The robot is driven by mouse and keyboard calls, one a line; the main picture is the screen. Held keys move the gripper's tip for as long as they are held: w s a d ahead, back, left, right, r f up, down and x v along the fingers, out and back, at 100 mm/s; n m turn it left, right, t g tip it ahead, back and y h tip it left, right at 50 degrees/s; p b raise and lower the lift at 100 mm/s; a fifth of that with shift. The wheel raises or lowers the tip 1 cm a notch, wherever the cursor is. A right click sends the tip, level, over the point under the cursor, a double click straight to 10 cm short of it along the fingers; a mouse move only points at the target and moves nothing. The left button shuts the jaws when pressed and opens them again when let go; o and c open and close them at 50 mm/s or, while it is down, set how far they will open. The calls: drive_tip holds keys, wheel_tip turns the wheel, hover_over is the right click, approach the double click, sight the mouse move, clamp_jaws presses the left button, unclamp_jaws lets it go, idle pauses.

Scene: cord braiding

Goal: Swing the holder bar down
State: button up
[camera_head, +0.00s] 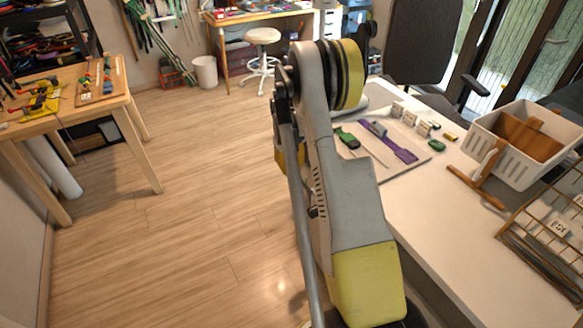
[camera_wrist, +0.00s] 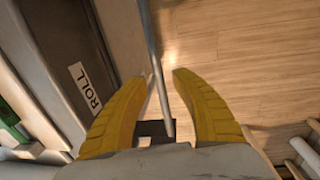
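My gripper (camera_wrist: 162,80) shows in the wrist view with two yellow curved fingers apart. A thin grey rod (camera_wrist: 155,50) passes through the view between the fingers, over the wood floor. I cannot tell whether the rod is the holder bar, or whether it touches a finger. In the head view my own arm fills the middle and hides the gripper. No holder bar can be made out for certain there.
A grey panel labelled ROLL (camera_wrist: 82,75) stands close left of the fingers. The white table (camera_head: 440,230) at right bears a white basket (camera_head: 490,150) and a wooden stand (camera_head: 478,185). A wooden table (camera_head: 120,100) stands at left. The floor between is clear.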

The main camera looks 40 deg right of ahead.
clamp_jaws()
drive_tip(key=shift+a, duration=0.2)
drive_tip(key=w+a+f+g+h+b, duration=0.1)
drive_tip(key=a+f+g+h+b, duration=0.1)
drive_tip(key=h, duration=1.1)
drive_tip(key=shift+a+f+g+h+b, duration=0.35)
drive_tip(key=shift+a+f+g, duration=0.45)
drive_tip(key=shift+a+f, duration=0.6)
drive_tip(key=shift+w, duration=0.1)
